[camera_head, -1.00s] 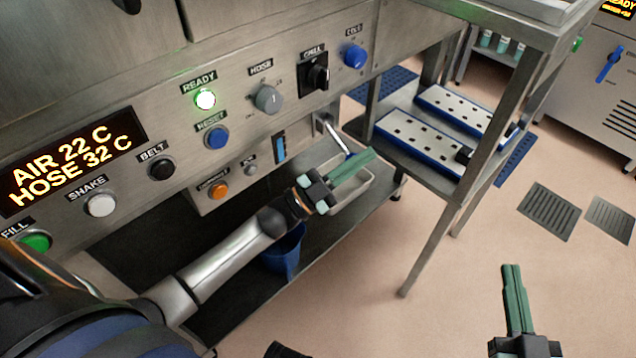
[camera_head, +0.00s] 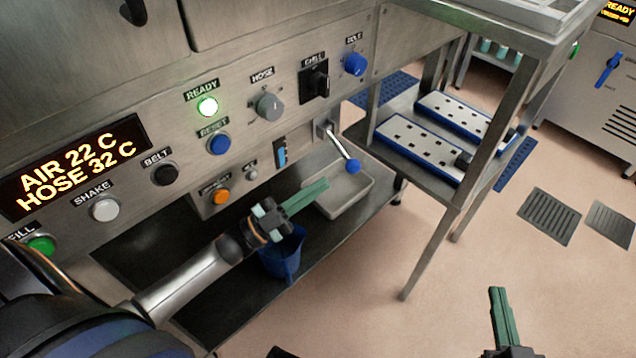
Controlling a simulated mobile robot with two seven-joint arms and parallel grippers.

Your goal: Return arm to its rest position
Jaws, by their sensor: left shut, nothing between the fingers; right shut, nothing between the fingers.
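My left gripper (camera_head: 306,194) is shut and empty, its green fingers together. It is in front of the machine panel, above the blue bucket (camera_head: 284,262) and left of the grey tray (camera_head: 352,188). A lever with a blue knob (camera_head: 352,166) sticks out of the panel over the tray, apart from the gripper. My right gripper (camera_head: 498,308) is shut and empty over the floor at the lower right, with its fingers pointing up in the picture. Part of the bucket is hidden behind my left gripper.
A steel table (camera_head: 447,187) with white moulds stands to the right. The floor (camera_head: 420,310) in front is clear.

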